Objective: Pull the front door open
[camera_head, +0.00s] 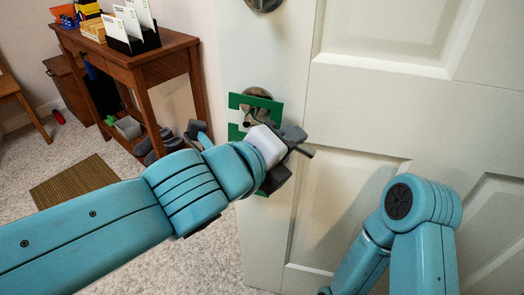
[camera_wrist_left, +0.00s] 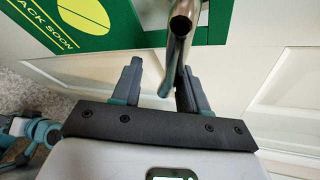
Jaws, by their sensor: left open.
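The white panelled front door (camera_head: 400,115) fills the right of the head view. A metal handle (camera_head: 258,92) is mounted near its left edge, mostly hidden by a green sign (camera_head: 238,101) hanging there and by my gripper. My left gripper (camera_head: 285,157) is at the handle, in front of the door. In the left wrist view its fingers (camera_wrist_left: 161,80) are apart, and the handle's lever (camera_wrist_left: 179,50) reaches down between them, closer to the right finger. I cannot tell whether it touches that finger. The sign also shows there (camera_wrist_left: 85,15). My right gripper is out of view.
A round metal fitting (camera_head: 264,4) sits higher on the door. A brown wooden table (camera_head: 140,52) with a letter holder (camera_head: 133,40) stands at the left, shoes (camera_head: 165,143) beneath it. A brown mat (camera_head: 76,182) lies on the carpet. My right arm is close to the door.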

